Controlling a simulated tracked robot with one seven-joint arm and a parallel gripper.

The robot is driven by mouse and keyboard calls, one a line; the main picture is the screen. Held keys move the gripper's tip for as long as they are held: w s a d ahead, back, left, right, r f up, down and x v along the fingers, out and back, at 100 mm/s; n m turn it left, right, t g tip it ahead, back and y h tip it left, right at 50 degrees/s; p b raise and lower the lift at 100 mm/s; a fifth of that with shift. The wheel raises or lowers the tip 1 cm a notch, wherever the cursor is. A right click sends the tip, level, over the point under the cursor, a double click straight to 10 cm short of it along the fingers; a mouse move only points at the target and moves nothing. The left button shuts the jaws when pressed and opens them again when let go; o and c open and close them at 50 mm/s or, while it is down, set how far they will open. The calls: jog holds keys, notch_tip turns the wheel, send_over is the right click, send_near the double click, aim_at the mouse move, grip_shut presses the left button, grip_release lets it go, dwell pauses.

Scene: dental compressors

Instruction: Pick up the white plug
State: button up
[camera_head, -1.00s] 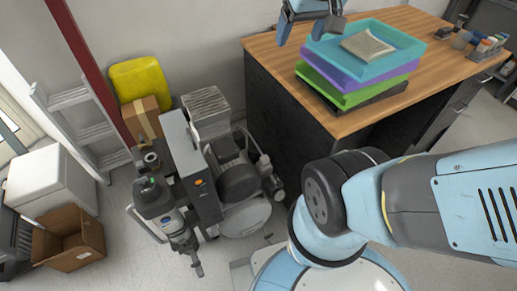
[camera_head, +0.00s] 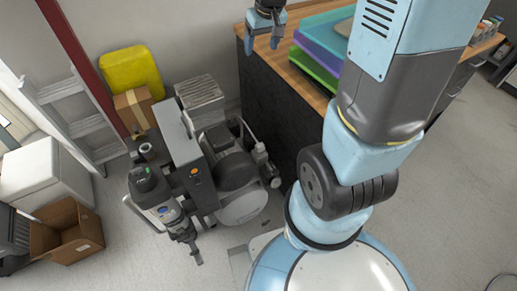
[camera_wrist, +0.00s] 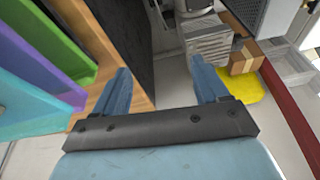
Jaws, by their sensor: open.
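I cannot make out the white plug in either view. My gripper (camera_head: 264,38) is at the top of the head view, near the left end of the wooden worktop (camera_head: 265,47). In the wrist view my gripper (camera_wrist: 160,70) has its two blue fingers wide apart with nothing between them. The worktop's edge (camera_wrist: 100,103) and its dark side (camera_wrist: 122,35) are at the left finger. The floor and part of the compressor equipment lie beyond the fingers.
Stacked trays (camera_head: 318,48) stand on the worktop. Compressor equipment (camera_head: 228,172) stands on the floor left of the bench. Behind it are a cardboard box (camera_head: 134,108), a yellow container (camera_head: 131,70) and a ladder (camera_head: 82,118). An open carton (camera_head: 67,232) is at lower left.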

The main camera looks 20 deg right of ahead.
jog(key=w+x, duration=0.1)
jog(key=x, duration=0.8)
jog(key=n+g, duration=0.1)
jog(key=g, duration=0.2)
send_over(260, 145)
notch_tip(260, 145, down, 31)
jog(key=shift+h, duration=0.3)
jog(key=f, duration=0.7)
jog(key=shift+w+d+f, duration=0.2)
jog(key=shift+w+f, duration=0.1)
jog(key=shift+s+a+f, duration=0.1)
jog(key=shift+s+f, duration=0.05)
jog(key=shift+f, duration=0.75)
jog(key=shift+s+a+f, duration=0.1)
jog(key=shift+s+f, duration=0.05)
jog(key=shift+f, duration=1.65)
jog(key=shift+c, duration=0.2)
jog(key=c, duration=1)
